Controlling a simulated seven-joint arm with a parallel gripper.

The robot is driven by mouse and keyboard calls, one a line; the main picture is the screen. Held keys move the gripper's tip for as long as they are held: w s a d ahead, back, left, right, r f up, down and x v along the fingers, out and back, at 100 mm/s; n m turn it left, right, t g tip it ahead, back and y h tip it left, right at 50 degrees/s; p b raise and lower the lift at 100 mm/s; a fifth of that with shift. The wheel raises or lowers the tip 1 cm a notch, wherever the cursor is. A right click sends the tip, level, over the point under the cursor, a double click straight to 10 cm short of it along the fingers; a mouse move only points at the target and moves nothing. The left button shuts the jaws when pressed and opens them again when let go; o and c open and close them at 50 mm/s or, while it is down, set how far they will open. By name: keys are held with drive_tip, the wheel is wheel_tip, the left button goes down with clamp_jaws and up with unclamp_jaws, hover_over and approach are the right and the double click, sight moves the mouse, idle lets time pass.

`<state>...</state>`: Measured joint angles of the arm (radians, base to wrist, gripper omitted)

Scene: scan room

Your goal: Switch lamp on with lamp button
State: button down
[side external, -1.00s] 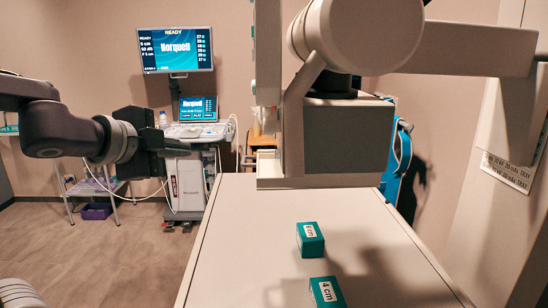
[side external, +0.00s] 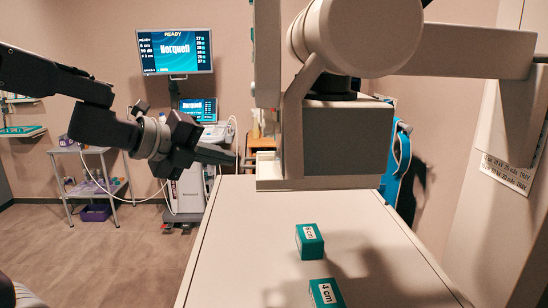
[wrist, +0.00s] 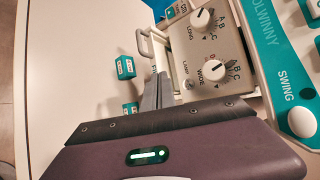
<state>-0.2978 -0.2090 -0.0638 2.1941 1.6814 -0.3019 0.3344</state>
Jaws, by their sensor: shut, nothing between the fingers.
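A grey control panel (wrist: 208,50) with two white knobs shows in the wrist view. The word LAMP is printed on it, and a small lamp button (wrist: 189,84) sits by that word, just right of my fingers. My gripper (wrist: 160,77) is shut and empty, its fingertips close to the panel's left edge; I cannot tell whether they touch anything. In the side external view my gripper (side external: 235,157) is left of the large grey machine head (side external: 345,143), pointing toward it. The panel face is hidden there. I cannot tell whether the lamp is lit.
Teal blocks (side external: 309,240) lie on the pale table (side external: 250,250) under the head. A metal handle (wrist: 146,45) sticks out beside the panel. A large white SWING button (wrist: 302,122) is at its right. A cart with screens (side external: 190,190) stands behind.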

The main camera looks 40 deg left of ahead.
drive_tip(key=shift+w+d, duration=2.05)
drive_tip(key=shift+d, duration=0.05)
drive_tip(key=shift+w, duration=0.1)
idle(0.4)
drive_tip(key=shift+w+d, duration=0.2)
drive_tip(key=shift+d, duration=0.05)
drive_tip(key=shift+w+d, duration=0.3)
idle(0.6)
idle(0.3)
drive_tip(key=shift+s+a, duration=0.6)
drive_tip(key=s+a, duration=0.3)
drive_tip(key=shift+s+a, duration=0.25)
drive_tip(key=shift+s, duration=0.05)
